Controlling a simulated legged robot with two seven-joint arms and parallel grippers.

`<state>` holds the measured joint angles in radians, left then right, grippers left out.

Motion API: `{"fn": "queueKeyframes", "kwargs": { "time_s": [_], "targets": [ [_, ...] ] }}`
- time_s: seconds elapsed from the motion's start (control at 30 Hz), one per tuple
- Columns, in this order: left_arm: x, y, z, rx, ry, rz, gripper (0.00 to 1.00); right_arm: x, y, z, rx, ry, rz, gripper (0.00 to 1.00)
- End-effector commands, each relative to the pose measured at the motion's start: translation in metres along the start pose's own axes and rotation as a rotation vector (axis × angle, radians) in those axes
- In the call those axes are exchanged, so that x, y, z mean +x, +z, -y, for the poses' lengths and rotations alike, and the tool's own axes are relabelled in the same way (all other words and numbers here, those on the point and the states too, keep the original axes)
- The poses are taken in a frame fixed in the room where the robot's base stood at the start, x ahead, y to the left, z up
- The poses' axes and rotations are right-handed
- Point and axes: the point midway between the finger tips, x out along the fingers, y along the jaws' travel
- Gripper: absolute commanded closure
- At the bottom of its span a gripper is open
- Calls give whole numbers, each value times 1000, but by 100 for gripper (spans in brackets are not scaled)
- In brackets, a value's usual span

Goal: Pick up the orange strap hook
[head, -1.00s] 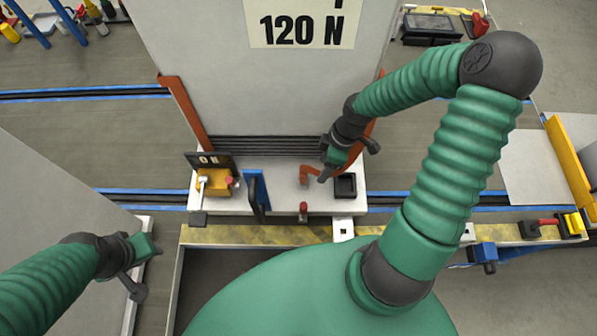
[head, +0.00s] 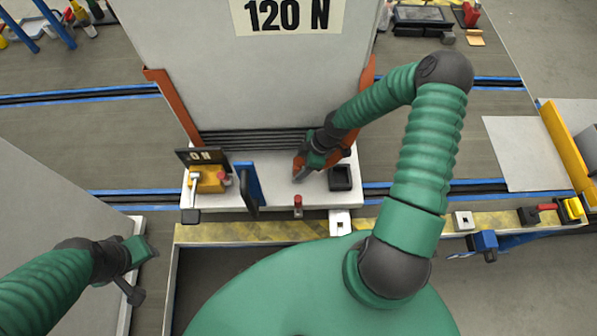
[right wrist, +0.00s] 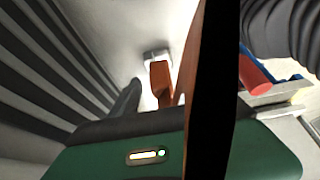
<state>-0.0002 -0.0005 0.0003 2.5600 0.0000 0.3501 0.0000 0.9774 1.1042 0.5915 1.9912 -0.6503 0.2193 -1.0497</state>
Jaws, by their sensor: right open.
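The orange strap hook (head: 298,166) stands on the white base plate of the tall grey cabinet, partly hidden by my right gripper in the head view. In the right wrist view an orange upright piece, which looks like the hook (right wrist: 160,80), rises from a pale mount between the fingers. My right gripper (head: 304,173) is open and right at the hook; I cannot tell whether it touches. A dark finger (right wrist: 123,98) shows left of the hook. My left gripper (head: 146,268) hangs at the lower left, away from the hook, its jaws unclear.
A black square socket (head: 341,178) sits right of the hook. A red-topped pin (head: 298,205) stands at the plate's front edge. A blue upright lever (head: 248,187) and a yellow device (head: 207,182) stand left. The grey cabinet (head: 275,85) rises close behind.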

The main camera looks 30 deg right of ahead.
Motion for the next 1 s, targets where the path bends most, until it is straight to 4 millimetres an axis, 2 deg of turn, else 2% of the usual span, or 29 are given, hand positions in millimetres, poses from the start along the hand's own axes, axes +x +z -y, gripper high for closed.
{"fn": "queueKeyframes", "kwargs": {
  "time_s": [0.03,0.1,0.37,0.77,1.0],
  "targets": [
    [2,1,0,0,0,0,64,11,-1,0,-3,-2,0,45],
    [3,1,0,0,0,0,64,19,-1,1,-2,-3,1,45],
    [3,1,0,-1,0,0,64,22,1,0,0,1,-1,47],
    [3,1,0,0,0,0,64,22,0,0,0,0,0,99],
    [3,1,0,-1,0,0,64,22,0,0,0,0,-1,100]
  ]
}}
